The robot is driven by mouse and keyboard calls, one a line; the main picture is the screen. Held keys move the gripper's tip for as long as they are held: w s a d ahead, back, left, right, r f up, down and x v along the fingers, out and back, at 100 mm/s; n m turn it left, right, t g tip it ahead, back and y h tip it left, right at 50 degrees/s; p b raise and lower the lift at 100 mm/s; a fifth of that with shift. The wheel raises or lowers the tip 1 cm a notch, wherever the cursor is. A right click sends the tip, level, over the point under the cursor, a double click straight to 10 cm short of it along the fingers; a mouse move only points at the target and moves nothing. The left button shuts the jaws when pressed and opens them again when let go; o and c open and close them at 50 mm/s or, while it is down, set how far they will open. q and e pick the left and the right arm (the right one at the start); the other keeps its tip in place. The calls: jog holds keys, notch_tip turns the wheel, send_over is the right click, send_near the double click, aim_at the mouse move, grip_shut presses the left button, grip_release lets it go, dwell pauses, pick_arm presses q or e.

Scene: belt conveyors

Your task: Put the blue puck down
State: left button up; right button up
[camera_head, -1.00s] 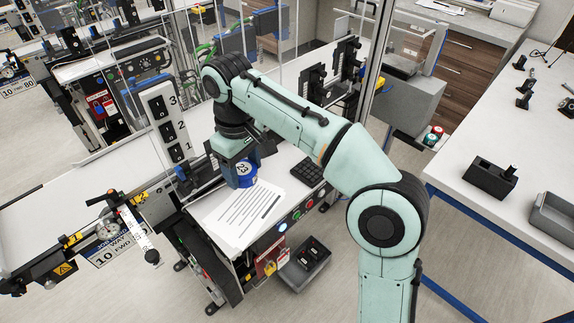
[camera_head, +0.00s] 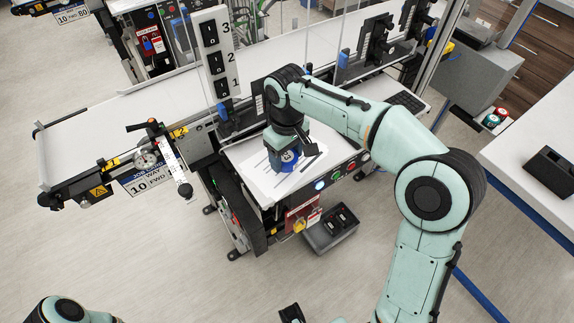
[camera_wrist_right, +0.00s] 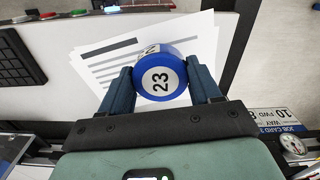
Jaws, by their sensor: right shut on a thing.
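The blue puck (camera_head: 288,161) has a white face marked 23, which shows clearly in the wrist view (camera_wrist_right: 160,78). My right gripper (camera_head: 289,155) is shut on it, with one dark blue finger on each side of the puck in the wrist view. The puck is over the printed white papers (camera_head: 260,180) on the work surface at the conveyor's near side. I cannot tell whether its underside touches the papers. My left gripper does not show clearly; only a part of my left arm is at the bottom left.
A tall panel numbered 1, 2, 3 (camera_head: 215,62) stands left of the papers. Buttons (camera_head: 336,174) line the work surface's front edge. A black keyboard (camera_head: 406,103) lies to the right. A grey bin (camera_head: 331,229) sits on the floor below. The white conveyor belt (camera_head: 90,130) extends left.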

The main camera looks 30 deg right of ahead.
aim_at(287, 165)
jog(key=shift+f+b, duration=0.3)
jog(key=shift+f, duration=1.75)
jog(key=shift+f, duration=0.15)
jog(key=o, duration=1.1)
notch_tip(287, 165, up, 12)
jog(key=shift+r+p, duration=0.2)
jog(key=shift+p, duration=1.05)
